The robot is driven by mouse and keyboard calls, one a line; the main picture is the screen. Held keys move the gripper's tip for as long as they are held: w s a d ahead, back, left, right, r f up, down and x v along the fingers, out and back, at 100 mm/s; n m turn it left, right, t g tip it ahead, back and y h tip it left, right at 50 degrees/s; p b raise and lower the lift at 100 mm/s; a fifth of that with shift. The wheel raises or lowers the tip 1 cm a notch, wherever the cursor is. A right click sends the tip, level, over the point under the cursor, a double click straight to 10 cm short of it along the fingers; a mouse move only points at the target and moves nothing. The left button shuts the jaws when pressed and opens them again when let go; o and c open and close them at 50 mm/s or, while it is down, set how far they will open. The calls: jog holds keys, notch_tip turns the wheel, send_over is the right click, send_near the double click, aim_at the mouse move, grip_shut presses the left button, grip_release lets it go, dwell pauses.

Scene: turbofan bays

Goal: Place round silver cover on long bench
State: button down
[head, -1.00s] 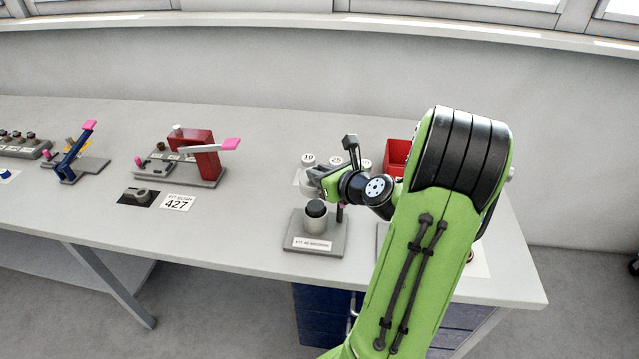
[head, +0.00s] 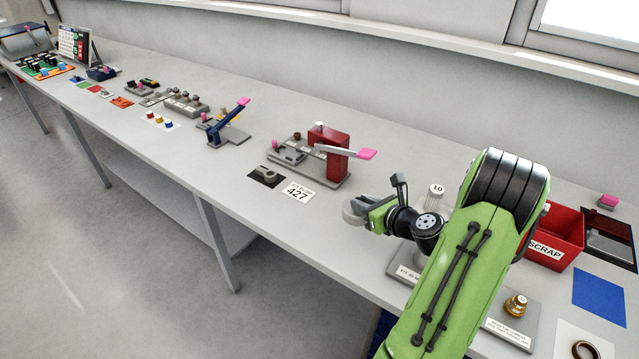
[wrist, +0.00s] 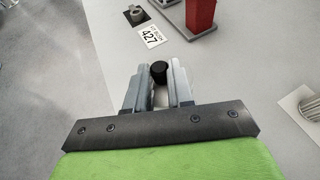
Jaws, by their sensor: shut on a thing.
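My gripper (head: 362,210) reaches left over the long bench (head: 320,240), and it also shows in the wrist view (wrist: 160,88). It is shut on a small round part, which I take to be the round silver cover (wrist: 160,98). Between the fingers I see its pale surface and a black end (wrist: 158,71) at the fingertips. The fingers hide most of it. It is held above the bare bench top, right of the white 427 card (head: 298,193).
A red lever press (head: 328,150) with a pink handle stands behind the 427 card. A red scrap bin (head: 553,240) is at the right. A white numbered cylinder (head: 436,197) stands behind my arm. The bench front, left of my gripper, is clear.

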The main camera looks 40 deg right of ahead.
notch_tip(320, 180, down, 10)
jog(key=b, duration=0.2)
jog(key=shift+w+r+b, duration=0.1)
jog(key=shift+r+b, duration=0.05)
jog(key=shift+b, duration=0.15)
jog(key=c, duration=1)
grip_release()
